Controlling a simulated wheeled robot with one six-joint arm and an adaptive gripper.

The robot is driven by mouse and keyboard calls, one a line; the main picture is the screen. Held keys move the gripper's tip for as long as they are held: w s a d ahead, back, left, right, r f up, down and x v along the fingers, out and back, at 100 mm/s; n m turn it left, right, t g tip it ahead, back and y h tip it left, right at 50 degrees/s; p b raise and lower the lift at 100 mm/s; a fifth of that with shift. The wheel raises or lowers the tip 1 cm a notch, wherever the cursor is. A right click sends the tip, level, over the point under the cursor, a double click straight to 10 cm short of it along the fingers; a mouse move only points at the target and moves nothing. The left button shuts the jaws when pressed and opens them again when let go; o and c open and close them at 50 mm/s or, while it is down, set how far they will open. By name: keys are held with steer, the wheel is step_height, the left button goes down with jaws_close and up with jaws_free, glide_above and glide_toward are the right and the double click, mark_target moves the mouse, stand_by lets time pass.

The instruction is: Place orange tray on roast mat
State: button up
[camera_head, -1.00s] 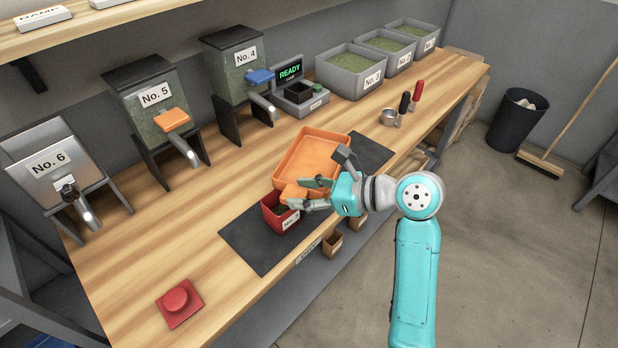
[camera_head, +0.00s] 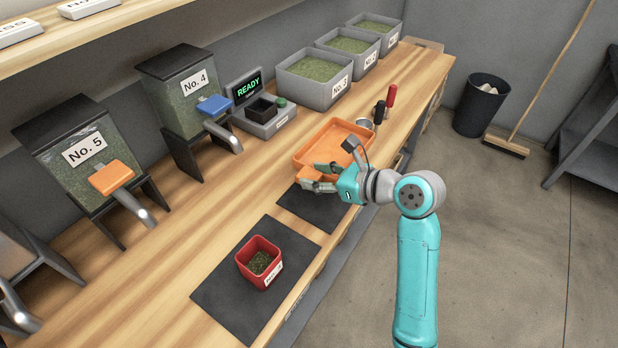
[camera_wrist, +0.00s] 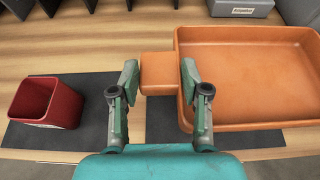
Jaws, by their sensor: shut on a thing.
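The orange tray (camera_head: 332,139) is a shallow rectangular pan with a tab handle. My gripper (camera_head: 318,179) is shut on that handle; in the wrist view the fingers (camera_wrist: 160,76) stand on either side of it. The tray looks level and overlaps the far dark mat (camera_head: 312,210) in the picture; its far part extends past the mat over bare wood. I cannot tell the gap beneath it. A second dark mat (camera_head: 222,289) lies nearer and bears a red square bin (camera_head: 262,275) with green beans. No label shows which one is the roast mat.
Behind the tray are a scale (camera_head: 265,115) reading READY and grey bean bins (camera_head: 318,90). A metal cup (camera_head: 365,123) and tools with black and red handles (camera_head: 391,95) stand close to the tray's far side. Dispensers No. 4 (camera_head: 185,95) and No. 5 (camera_head: 85,160) line the wall.

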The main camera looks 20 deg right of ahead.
step_height(320, 180, down, 10)
steer(key=shift+r, duration=0.1)
stand_by(0.4)
steer(key=o, duration=1.3)
steer(key=v, duration=1.2)
steer(key=shift+d, duration=0.1)
